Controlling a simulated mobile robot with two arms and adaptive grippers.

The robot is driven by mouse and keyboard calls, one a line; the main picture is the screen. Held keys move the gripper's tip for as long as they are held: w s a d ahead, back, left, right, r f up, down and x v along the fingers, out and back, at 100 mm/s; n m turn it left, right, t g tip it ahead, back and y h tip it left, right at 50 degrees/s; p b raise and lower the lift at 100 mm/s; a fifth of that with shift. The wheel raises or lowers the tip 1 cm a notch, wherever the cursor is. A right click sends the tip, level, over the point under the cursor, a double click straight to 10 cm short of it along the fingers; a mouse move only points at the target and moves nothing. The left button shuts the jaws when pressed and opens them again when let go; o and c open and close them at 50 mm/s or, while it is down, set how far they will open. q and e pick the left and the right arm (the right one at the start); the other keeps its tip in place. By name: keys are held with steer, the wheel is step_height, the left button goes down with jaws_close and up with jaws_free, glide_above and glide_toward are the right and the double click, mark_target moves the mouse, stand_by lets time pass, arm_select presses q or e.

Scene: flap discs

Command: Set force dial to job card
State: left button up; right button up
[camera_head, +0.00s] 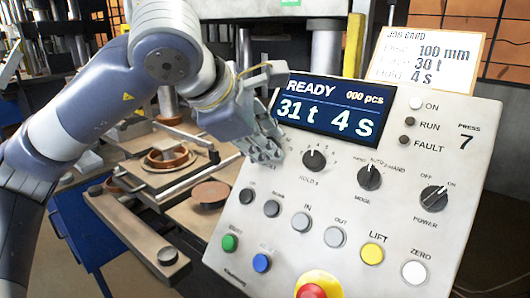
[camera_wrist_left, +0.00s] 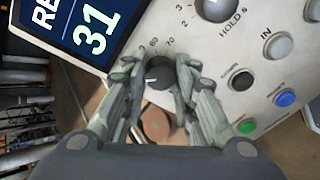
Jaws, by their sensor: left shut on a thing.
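My left gripper (camera_head: 268,152) is at the upper left of the press panel (camera_head: 400,150). In the left wrist view its fingers (camera_wrist_left: 158,72) are shut around the dark force dial (camera_wrist_left: 158,76), with 60 and 70 on the scale above it. The gripper hides this dial in the head view. The display (camera_head: 325,106) reads READY, 31 t, 4 s and 000 pcs. The job card (camera_head: 427,58) behind the panel shows 100 mm, 30 t and 4 s; its labels are partly blurred. My right gripper is not in view.
The hold dial (camera_head: 314,160) is close to the right of my gripper, with the mode dial (camera_head: 369,177) and power dial (camera_head: 433,198) farther right. Several buttons lie below, including a red knob (camera_head: 312,290). A brown disc (camera_head: 210,194) lies on the bench at left.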

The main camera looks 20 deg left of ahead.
arm_select(q)
steer(key=shift+n, duration=0.3)
steer(key=o, duration=0.9)
steer(key=shift+o, duration=0.7)
steer(key=shift+a, duration=0.1)
steer(key=shift+s+r, duration=0.3)
steer(key=shift+r, duration=0.1)
steer(key=v, duration=1.1)
steer(key=shift+a, duration=0.15)
